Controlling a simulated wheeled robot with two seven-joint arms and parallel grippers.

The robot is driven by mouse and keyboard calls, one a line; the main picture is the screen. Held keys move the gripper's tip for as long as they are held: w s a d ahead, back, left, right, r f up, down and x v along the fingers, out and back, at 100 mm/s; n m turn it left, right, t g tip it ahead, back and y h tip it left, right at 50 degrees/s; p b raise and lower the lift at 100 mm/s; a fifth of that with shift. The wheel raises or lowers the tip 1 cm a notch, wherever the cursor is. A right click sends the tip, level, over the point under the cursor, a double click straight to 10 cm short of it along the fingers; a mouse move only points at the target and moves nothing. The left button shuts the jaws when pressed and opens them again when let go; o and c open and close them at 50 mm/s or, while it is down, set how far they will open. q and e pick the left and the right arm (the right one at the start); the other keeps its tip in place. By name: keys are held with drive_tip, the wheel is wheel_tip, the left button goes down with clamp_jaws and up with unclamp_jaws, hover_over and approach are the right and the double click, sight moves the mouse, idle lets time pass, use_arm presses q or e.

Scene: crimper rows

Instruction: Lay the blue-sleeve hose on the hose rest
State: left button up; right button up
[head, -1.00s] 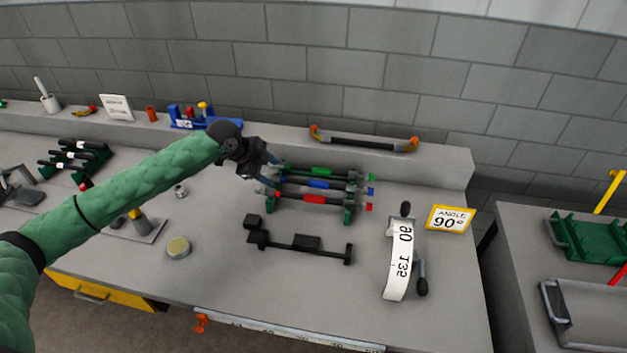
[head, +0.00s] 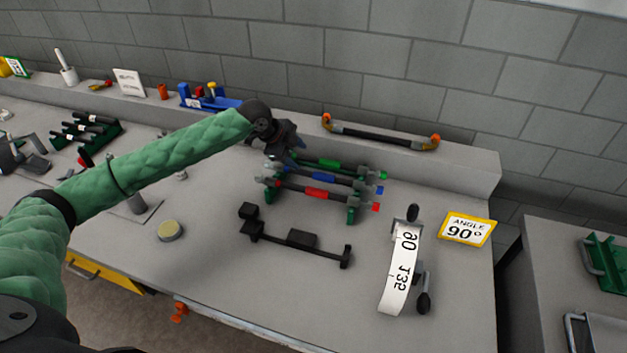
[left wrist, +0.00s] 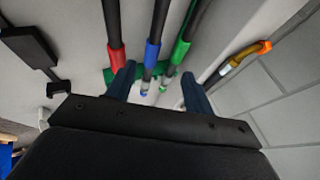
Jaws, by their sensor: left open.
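The blue-sleeve hose (head: 324,177) lies in a green rack (head: 352,212) between a red-sleeve hose (head: 318,192) and a green-sleeve hose (head: 328,163). My left gripper (head: 283,163) is open at the left ends of the hoses. In the left wrist view, the blue sleeve (left wrist: 152,54) shows between the spread fingers (left wrist: 157,84), and the green-sleeve hose shows partly between them too. I cannot tell if the fingers touch a hose. A low black stand with raised ends (head: 297,241), which looks like the hose rest, is empty in front of the rack. My right gripper is out of view.
A bent gauge marked 90 and 135 (head: 403,262) and a yellow-edged angle sign (head: 466,229) stand right of the rack. A hose with orange ends (head: 380,136) lies on the back ledge. A round tin (head: 170,231) is at the left. The bench front is clear.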

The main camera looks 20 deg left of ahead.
sight(311, 173)
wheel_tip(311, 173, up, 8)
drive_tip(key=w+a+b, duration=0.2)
use_arm(q)
drive_tip(key=p+x, duration=0.1)
drive_tip(key=x, duration=0.2)
drive_tip(key=p+x, duration=0.1)
drive_tip(key=x, duration=0.2)
drive_tip(key=s+p+x, duration=0.1)
drive_tip(key=x, duration=0.2)
drive_tip(key=shift+a+f, duration=0.35)
drive_tip(key=shift+f, duration=0.2)
drive_tip(key=shift+w+d+f, duration=0.15)
drive_tip(key=shift+w+f, duration=0.05)
drive_tip(key=shift+f, duration=0.3)
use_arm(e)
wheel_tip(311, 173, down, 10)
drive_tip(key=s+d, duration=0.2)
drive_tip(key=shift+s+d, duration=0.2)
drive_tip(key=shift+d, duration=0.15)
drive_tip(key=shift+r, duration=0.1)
use_arm(q)
clamp_jaws()
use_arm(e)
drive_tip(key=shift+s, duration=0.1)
